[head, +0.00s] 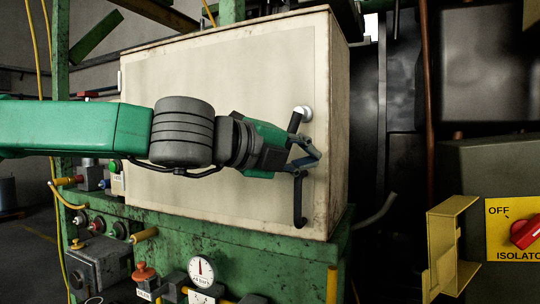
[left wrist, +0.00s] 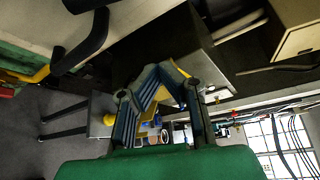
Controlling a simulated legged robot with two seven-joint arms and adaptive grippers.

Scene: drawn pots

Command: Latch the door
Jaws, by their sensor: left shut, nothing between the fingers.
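The door (head: 220,75) is the cream front panel of a box-shaped cabinet. It looks flush with the cabinet front. A dark handle (head: 299,208) runs roughly upright near the door's right edge, below a round white fitting (head: 306,113). My left gripper (head: 317,157) is in front of the handle's middle and hides part of it. Its fingers are shut with nothing between them. In the left wrist view the fingertips (left wrist: 160,72) come together, and a dark bent bar, apparently the handle (left wrist: 88,42), is at upper left, apart from them. My right gripper is not in view.
The cabinet stands on a green worn bench (head: 240,236) with a gauge (head: 201,270), knobs and valves along its front. A yellow bracket (head: 450,245) and a yellow isolator panel with a red switch (head: 524,233) are at the right. A copper pipe (head: 427,90) rises behind.

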